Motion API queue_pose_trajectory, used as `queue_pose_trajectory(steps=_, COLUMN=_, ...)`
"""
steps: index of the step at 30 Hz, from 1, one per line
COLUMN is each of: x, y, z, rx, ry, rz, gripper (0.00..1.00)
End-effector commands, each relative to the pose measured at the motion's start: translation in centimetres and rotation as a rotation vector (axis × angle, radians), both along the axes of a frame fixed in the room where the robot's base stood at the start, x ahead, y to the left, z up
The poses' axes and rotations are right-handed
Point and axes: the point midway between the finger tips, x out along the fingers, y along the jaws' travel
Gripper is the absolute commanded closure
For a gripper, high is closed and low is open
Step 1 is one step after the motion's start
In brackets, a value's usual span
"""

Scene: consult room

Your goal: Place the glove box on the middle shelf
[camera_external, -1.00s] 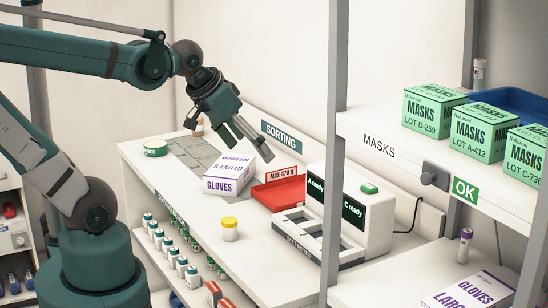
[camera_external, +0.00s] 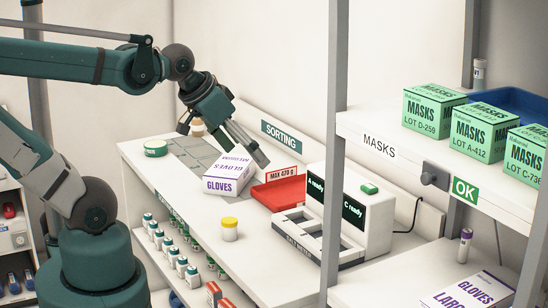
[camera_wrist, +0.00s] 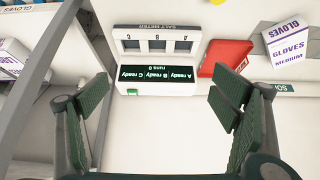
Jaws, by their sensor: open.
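A white glove box with purple lettering, GLOVES MEDIUM (camera_external: 226,186), lies on the white bench below the SORTING sign. It also shows at the upper right of the wrist view (camera_wrist: 291,45). My gripper (camera_external: 222,146) is open and empty, above and behind the box, with its fingers spread wide. The shelf rack at the right has a lower visible shelf (camera_external: 385,290) holding a GLOVES LARGE box (camera_external: 468,292). An upper shelf (camera_external: 395,168) carries the MASKS label.
A red tray (camera_external: 280,192) sits right of the box, beside the white meter (camera_external: 365,215). A yellow-lidded jar (camera_external: 229,229) stands in front. Green mask boxes (camera_external: 428,112) stand on the upper shelf. A grey rack post (camera_external: 335,150) rises between bench and rack.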

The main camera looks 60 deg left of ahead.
Motion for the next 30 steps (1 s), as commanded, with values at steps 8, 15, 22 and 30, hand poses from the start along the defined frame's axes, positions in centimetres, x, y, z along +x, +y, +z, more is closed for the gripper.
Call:
queue_pose_trajectory(steps=8, x=0.0, y=0.0, z=2.1, rx=0.000, ry=0.000, rz=0.000, gripper=0.13)
queue_pose_trajectory(steps=15, x=0.0, y=0.0, z=4.3, rx=0.000, ry=0.000, rz=0.000, gripper=0.13)
queue_pose_trajectory(steps=22, x=1.2, y=1.7, z=4.7, rx=0.010, ry=-0.024, rz=0.045, gripper=0.13)
queue_pose_trajectory(steps=30, x=3.6, y=5.2, z=4.5, rx=0.028, ry=-0.078, rz=0.137, gripper=0.13)
